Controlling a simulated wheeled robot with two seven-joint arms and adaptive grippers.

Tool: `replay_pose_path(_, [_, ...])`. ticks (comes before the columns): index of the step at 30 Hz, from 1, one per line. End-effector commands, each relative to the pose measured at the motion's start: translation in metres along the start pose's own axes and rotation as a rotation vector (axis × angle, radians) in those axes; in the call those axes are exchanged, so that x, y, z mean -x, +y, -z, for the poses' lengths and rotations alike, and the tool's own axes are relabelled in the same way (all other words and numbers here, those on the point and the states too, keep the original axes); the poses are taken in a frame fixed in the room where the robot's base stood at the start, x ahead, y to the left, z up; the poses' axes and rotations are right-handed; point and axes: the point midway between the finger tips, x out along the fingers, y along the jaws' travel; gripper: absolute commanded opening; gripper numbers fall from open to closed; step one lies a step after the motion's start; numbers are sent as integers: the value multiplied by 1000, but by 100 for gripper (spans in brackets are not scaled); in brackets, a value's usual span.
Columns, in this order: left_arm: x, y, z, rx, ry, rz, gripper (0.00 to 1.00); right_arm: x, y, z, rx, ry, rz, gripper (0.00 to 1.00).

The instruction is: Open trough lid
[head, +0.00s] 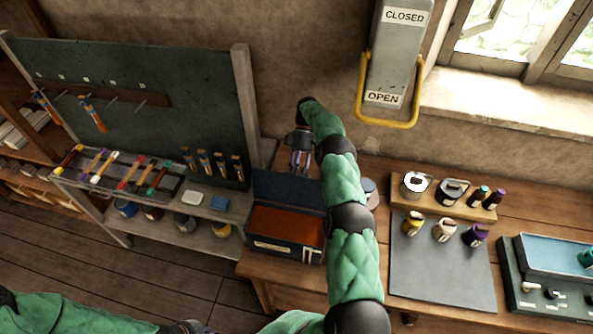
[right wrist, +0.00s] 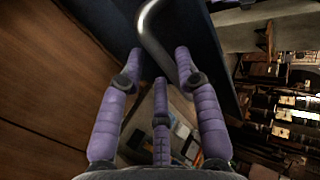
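The trough (head: 288,246) is a dark box with a reddish-brown inside, on the left end of the wooden bench. Its dark blue lid (head: 287,188) stands raised at the back, with the inside exposed. My right gripper (head: 300,166) is behind the lid, its purple fingers pointing down toward it. In the right wrist view the right gripper (right wrist: 160,65) has its fingers spread. A bent metal bar (right wrist: 152,30) passes between the two upper fingertips, beside a dark panel; I cannot tell whether they touch. My left arm lies along the bottom edge; its gripper is not clear.
A wall lever with a yellow handle (head: 390,124) hangs above, marked CLOSED and OPEN. Paint jars stand on a wooden rack (head: 448,202) and grey mat (head: 440,270) to the right. A pegboard (head: 150,75) and a tool shelf (head: 200,208) stand to the left.

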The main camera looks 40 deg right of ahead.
Motion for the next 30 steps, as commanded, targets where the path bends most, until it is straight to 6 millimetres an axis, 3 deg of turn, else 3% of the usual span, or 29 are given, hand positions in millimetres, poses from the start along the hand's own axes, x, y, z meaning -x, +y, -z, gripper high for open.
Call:
replay_pose_path(1, [-1,0,0,0,0,0,0,-6,4,-1,-3,-4,8,43])
replay_pose_path(30, [-1,0,0,0,0,0,0,2,-3,2,3,1,-12,43])
